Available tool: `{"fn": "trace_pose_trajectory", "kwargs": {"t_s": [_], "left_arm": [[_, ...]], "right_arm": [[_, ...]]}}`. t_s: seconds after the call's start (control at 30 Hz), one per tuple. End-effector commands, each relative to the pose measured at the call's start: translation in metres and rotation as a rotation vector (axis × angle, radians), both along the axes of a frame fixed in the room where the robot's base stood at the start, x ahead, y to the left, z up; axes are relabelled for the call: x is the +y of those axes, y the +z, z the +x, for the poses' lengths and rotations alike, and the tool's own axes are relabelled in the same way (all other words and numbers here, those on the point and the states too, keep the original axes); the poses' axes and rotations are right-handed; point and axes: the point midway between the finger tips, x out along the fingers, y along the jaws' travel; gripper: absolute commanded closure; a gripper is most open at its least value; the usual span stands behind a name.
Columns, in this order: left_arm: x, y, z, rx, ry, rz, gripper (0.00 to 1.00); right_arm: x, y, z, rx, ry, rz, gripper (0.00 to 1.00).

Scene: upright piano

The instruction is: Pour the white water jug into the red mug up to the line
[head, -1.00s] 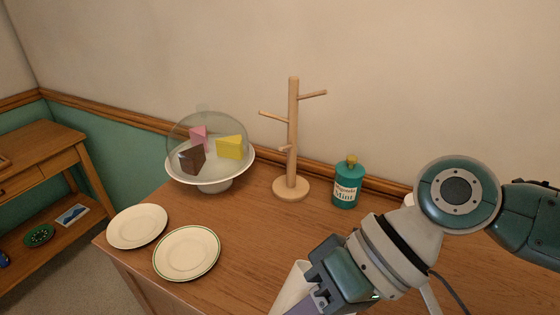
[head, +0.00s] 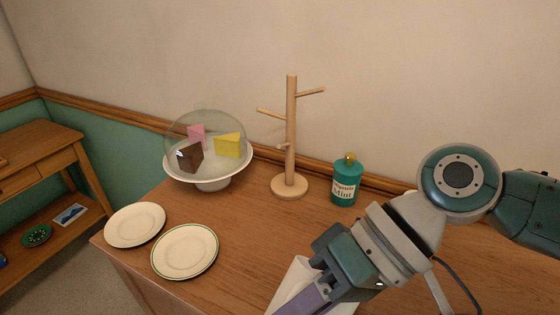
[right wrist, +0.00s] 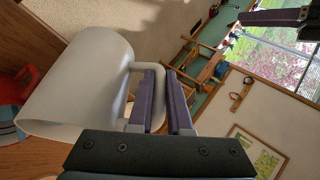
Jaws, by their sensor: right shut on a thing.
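The white jug (right wrist: 80,80) fills the left of the right wrist view, tilted over with its wide opening toward the lower left. My right gripper (right wrist: 165,92) is shut on its handle. In the head view only part of the jug (head: 292,284) shows at the bottom edge, behind my right gripper (head: 312,292). A red thing (right wrist: 18,88), perhaps the red mug, is partly hidden behind the jug at the left of the wrist view; no line on it can be seen. A purple finger at the top right, probably my left gripper (right wrist: 275,17), shows; its opening cannot be made out.
A wooden mug tree (head: 290,140), a green mint bottle (head: 344,185) and a domed cake stand (head: 209,182) stand at the back of the wooden top. Two plates (head: 135,224) (head: 184,252) lie at the left. The wood between plates and arm is clear.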

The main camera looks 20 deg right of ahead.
Motion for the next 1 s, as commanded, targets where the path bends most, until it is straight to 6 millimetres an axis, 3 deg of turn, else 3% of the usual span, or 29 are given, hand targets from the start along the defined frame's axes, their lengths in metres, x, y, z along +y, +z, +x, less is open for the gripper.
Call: {"fn": "trace_pose_trajectory", "kwargs": {"t_s": [0.77,0.87,0.9,1.0], "left_arm": [[-0.003,-0.002,0.000,0.000,0.006,-0.009,0.50],[-0.002,0.010,0.000,0.000,0.005,-0.009,0.50],[-0.002,0.026,0.000,0.002,0.006,-0.008,0.50],[-0.002,0.038,0.000,-0.001,0.003,-0.006,0.50]], "right_arm": [[-0.002,0.007,0.002,0.016,0.000,0.038,1.00],[0.007,-0.001,-0.003,-0.028,0.005,-0.048,1.00],[0.012,-0.002,-0.006,-0.053,0.005,-0.105,1.00],[0.023,-0.024,-0.011,-0.105,0.004,-0.215,1.00]]}}
